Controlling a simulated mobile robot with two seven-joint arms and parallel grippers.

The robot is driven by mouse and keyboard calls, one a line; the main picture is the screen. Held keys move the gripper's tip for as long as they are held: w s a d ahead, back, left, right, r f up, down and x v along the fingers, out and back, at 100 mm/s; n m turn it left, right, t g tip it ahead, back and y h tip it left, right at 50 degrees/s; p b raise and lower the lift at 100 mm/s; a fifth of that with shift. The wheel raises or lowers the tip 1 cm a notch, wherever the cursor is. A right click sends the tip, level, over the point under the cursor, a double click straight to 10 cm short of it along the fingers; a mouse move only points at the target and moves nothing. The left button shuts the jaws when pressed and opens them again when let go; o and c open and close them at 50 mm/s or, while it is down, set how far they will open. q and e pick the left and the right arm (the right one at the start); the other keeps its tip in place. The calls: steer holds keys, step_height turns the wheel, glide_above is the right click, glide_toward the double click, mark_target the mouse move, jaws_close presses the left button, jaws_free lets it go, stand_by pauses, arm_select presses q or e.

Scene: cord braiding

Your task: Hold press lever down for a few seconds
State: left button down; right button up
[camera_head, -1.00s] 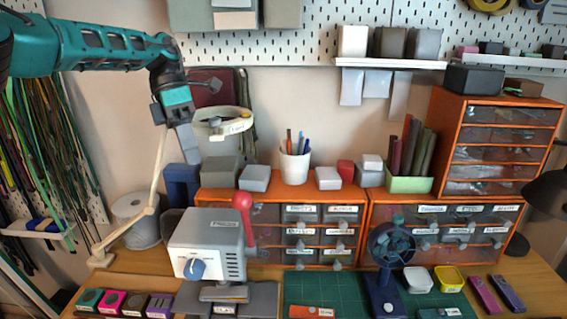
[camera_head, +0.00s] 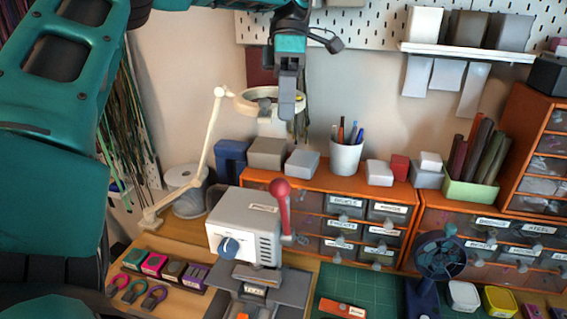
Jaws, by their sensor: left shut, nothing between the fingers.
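The press (camera_head: 243,226) is a grey box with a blue knob on its front, standing on the bench left of the green mat. Its lever (camera_head: 284,209) has a red ball and red shaft on the right side and points upward. My left gripper (camera_head: 287,108) hangs pointing down, shut and empty, well above the red ball and in front of the white ring lamp. It does not touch the lever. My right gripper is not in view.
The ring lamp (camera_head: 243,104) stands behind my gripper. Orange drawer units (camera_head: 412,212) with a pen cup (camera_head: 347,155) on top are behind the press. The green cutting mat (camera_head: 375,287) is mostly clear.

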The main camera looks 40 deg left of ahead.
arm_select(q)
steer(key=s+d+f, duration=0.5)
steer(key=s+f, duration=0.1)
steer(key=f, duration=0.1)
steer(key=shift+s+f, duration=0.15)
steer(key=shift+f, duration=0.1)
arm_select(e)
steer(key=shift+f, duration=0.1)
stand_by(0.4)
